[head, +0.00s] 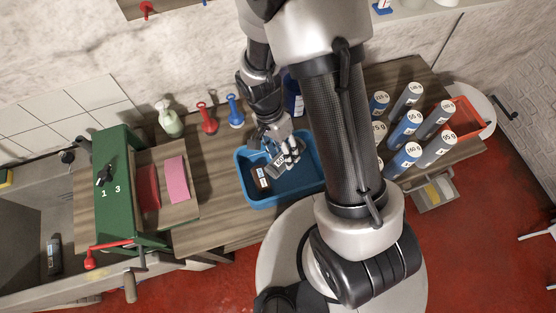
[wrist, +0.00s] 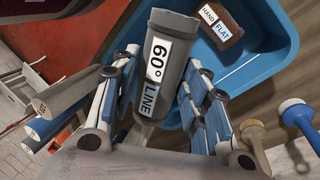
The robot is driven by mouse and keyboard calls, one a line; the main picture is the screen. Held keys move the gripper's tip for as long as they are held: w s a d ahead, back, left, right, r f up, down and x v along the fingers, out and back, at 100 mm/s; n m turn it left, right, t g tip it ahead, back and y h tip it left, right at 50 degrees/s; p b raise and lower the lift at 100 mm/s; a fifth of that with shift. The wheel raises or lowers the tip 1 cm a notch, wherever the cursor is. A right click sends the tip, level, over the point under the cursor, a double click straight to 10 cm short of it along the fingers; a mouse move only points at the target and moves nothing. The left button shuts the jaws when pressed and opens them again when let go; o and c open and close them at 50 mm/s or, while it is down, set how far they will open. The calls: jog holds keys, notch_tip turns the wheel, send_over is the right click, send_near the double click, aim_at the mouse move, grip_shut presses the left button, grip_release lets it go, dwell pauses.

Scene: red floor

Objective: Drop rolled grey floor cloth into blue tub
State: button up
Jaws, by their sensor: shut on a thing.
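My gripper (head: 286,152) is shut on a rolled grey cloth (wrist: 150,110). The roll has a white label reading "60° LINE" and lies between the two fingers in the wrist view. In the head view the gripper and roll are over the blue tub (head: 242,178), inside its outline. The tub also shows behind the roll in the wrist view (wrist: 272,62). A brown roll (head: 262,178) labelled "HAND FLAT" lies in the tub at its left; it also shows in the wrist view (wrist: 222,20). I cannot tell how high the grey roll is above the tub floor.
A green mangle-like machine (head: 115,185) with a pink cloth (head: 176,180) stands at the left. A red (head: 207,117) and a blue (head: 235,110) peg-shaped object and a pale bottle (head: 169,118) stand behind. Several labelled cylinders (head: 406,160) stand at the right, near a red tray (head: 470,118).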

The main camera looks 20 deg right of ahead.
jog(key=shift+s+f+b, duration=0.1)
jog(key=shift+f+b, duration=1.65)
jog(key=shift+f, duration=1.15)
jog(key=o, duration=1.2)
jog(key=shift+o, duration=0.2)
jog(key=v, duration=1.2)
